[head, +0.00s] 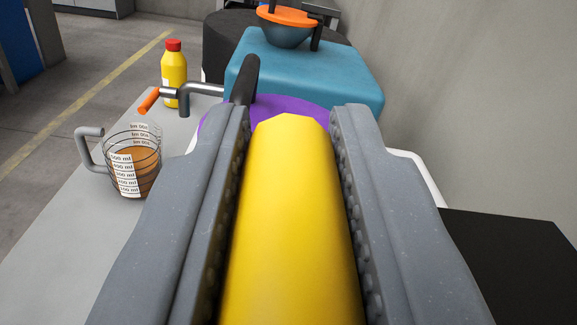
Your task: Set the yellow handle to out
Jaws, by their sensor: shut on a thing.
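The yellow handle (290,220) is a thick yellow bar with a faceted end, in the middle of the head view. It runs from the bottom edge up toward the centre. My gripper (291,125) is shut on the yellow handle, with one grey padded finger along each side of it. The near end of the handle and whatever it is mounted on are out of view or hidden. I see no marking that tells its setting.
A measuring cup (133,165) with brown liquid stands left on a grey surface (70,240). A wall (480,120) stands right.

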